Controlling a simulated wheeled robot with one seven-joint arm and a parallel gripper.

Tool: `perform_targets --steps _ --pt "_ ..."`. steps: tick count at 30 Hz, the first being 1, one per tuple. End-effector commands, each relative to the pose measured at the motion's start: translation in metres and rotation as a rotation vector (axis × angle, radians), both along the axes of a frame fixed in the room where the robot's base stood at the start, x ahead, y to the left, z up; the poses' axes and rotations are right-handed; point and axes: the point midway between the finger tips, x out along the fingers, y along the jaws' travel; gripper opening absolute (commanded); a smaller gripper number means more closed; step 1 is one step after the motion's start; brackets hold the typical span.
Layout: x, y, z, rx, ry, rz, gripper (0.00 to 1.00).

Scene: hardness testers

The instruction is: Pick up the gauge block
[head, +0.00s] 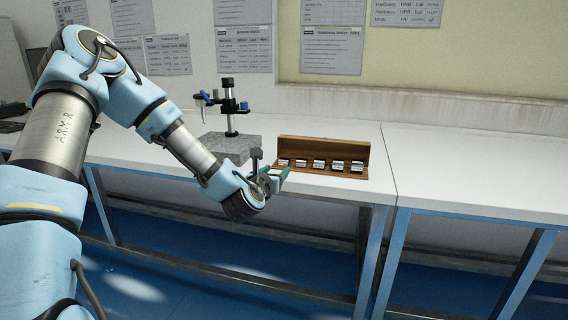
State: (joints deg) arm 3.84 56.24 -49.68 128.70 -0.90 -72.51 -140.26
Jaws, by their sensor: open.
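Several small pale gauge blocks (319,166) sit in a row in an open wooden case (320,147) on the white bench. They are too small to tell apart. My gripper (282,174) is open at the left end of the case, in front of its near edge. Its green-tipped fingers are close to the leftmost block (284,162). I cannot tell whether they touch the case. I see nothing held between the fingers.
A grey stone plate (228,147) with a black stand (229,107) is just left of the case, behind my arm. The white bench (460,165) is clear to the right. Printed sheets (331,50) hang on the wall behind.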

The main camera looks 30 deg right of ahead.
Motion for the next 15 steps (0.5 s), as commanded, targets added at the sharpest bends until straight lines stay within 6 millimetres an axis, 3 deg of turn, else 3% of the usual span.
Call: perform_targets --steps 15 --pt "0.043 -0.04 0.002 0.003 0.0 -0.001 0.6"
